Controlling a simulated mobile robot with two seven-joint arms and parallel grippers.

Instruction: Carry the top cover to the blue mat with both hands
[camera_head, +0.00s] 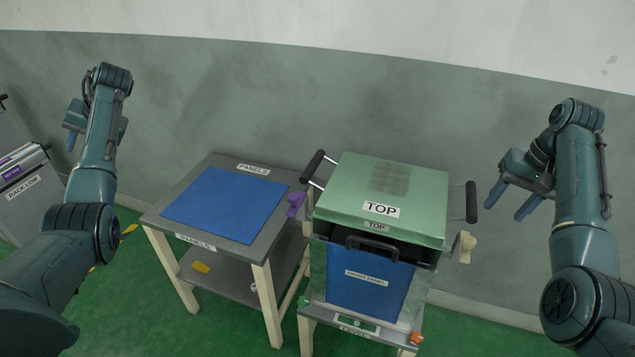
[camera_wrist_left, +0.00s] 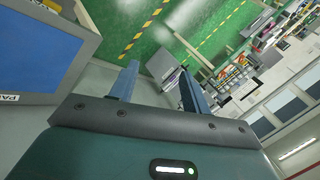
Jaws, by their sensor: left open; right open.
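The green top cover (camera_head: 410,187), labelled TOP, sits on the sieve column (camera_head: 320,270) at centre right. It has a black side handle at its left (camera_head: 313,166) and another at its right (camera_head: 471,202). The blue mat (camera_head: 225,205) lies bare on the PANELS table to the left; its edge also shows in the left wrist view (camera_wrist_left: 40,45). My right gripper (camera_head: 508,204) is open and empty, to the right of the cover and apart from its right handle. My left gripper (camera_wrist_left: 155,88) is open and empty, left of the table in the head view (camera_head: 72,137).
The PANELS table (camera_head: 262,247) stands just left of the column, with a gap between. A purple knob (camera_head: 295,204) and a beige knob (camera_head: 466,246) stick out at the column's sides. A blue front panel (camera_head: 370,284) sits below the cover. A grey cart (camera_head: 30,205) stands far left.

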